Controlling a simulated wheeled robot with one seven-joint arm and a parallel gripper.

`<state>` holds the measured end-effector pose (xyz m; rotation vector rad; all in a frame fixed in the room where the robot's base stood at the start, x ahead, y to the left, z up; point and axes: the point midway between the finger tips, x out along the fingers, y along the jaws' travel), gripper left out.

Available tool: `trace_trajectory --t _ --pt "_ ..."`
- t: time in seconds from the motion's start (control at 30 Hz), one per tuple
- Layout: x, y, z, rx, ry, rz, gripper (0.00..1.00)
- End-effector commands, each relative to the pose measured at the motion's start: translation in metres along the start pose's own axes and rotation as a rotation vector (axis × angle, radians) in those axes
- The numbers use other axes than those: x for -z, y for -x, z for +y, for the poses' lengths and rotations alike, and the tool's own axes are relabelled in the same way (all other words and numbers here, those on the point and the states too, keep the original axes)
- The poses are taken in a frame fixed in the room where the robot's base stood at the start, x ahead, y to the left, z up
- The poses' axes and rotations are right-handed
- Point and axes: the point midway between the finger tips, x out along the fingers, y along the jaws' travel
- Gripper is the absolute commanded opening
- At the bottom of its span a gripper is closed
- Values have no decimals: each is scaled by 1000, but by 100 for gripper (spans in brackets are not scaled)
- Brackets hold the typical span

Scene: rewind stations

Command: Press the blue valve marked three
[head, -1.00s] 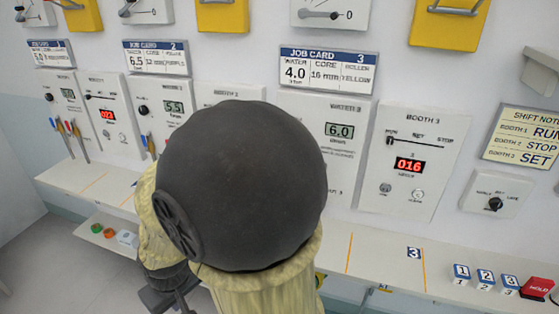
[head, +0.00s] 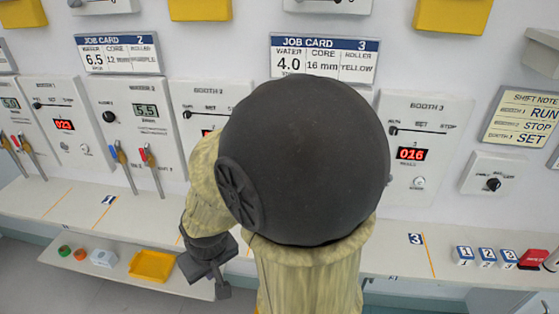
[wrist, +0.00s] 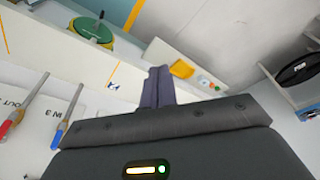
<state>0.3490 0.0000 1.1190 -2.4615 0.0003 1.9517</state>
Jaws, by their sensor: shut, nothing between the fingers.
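The blue valve marked 3 (head: 510,257) is a small block with a blue upper part and a white front, at the right end of the counter in the head view. It stands beside similar blocks marked 1 (head: 465,255) and 2 (head: 487,256). My gripper (head: 222,286) hangs low at the left of my arm, beside the counter's front edge and far from the valves. In the wrist view, its two fingers (wrist: 158,86) are together with nothing between them. The valves do not show in the wrist view.
A red block marked HOLD (head: 533,259) stands right of the valves. A lower shelf holds a yellow tray (head: 152,265) and small green and orange items. Levers with coloured handles (head: 122,158) stick out at left. My arm hides part of booth 3.

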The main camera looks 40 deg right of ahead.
Motion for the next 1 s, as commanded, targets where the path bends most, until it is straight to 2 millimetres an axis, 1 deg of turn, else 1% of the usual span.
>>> trace_trajectory --t 0.37,0.47,0.57,0.67,0.7,0.77,0.8,0.87,1.0 --pt "1 0 0 0 -3 0 0" --pt "10 1 4 -4 -28 -7 0" --pt "31 1 15 -18 -90 -23 0" --pt "63 -1 36 -50 -193 -48 0" --pt "77 -2 48 -69 -241 -58 0" --pt "98 -4 67 -106 -316 -74 0" --pt "111 -5 81 -134 -365 -84 0" --pt "130 -7 102 -181 -435 -96 0" --pt "169 -8 152 -310 -586 -108 0"
